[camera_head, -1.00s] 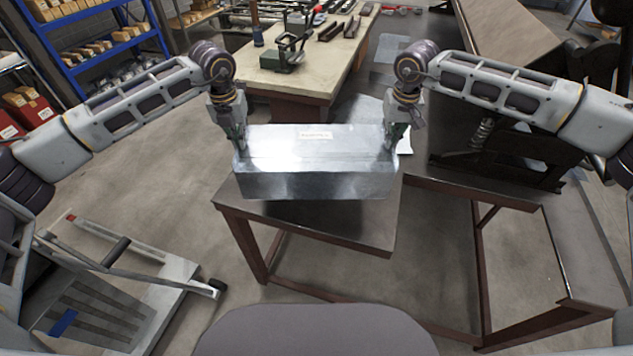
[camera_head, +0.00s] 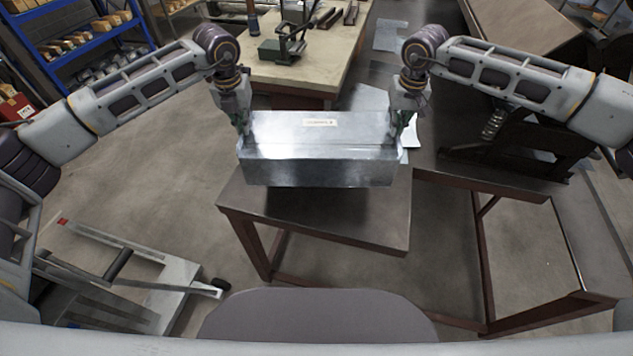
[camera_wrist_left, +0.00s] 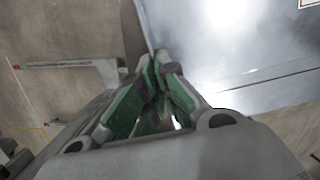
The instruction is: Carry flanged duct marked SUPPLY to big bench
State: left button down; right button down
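A shiny sheet-metal duct (camera_head: 318,150) with a small pale label on its top is held level between my two grippers, over a dark steel table (camera_head: 340,220). The label is too small to read. My left gripper (camera_head: 243,128) is shut on the duct's left end; in the left wrist view its green-padded fingers (camera_wrist_left: 153,95) close at the edge of the metal (camera_wrist_left: 235,50). My right gripper (camera_head: 400,128) is at the duct's right end and appears shut on it; its fingertips are partly hidden. The duct appears raised above the table.
A light-topped bench (camera_head: 315,62) with a green tool stands behind. A blue shelf (camera_head: 85,50) with boxes is at the back left. A pallet-jack-like cart (camera_head: 150,280) is at lower left. Dark machinery (camera_head: 530,145) stands on the right. Open floor lies left of the table.

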aim_at(247, 140)
pick_arm(q)
jog(key=shift+a+r, duration=0.1)
pick_arm(e)
jog(key=shift+d+r, duration=0.1)
jog(key=shift+d, duration=0.1)
pick_arm(q)
jog(key=shift+f+b, duration=0.25)
jog(key=shift+b, duration=0.05)
pick_arm(e)
jog(key=shift+f, duration=0.25)
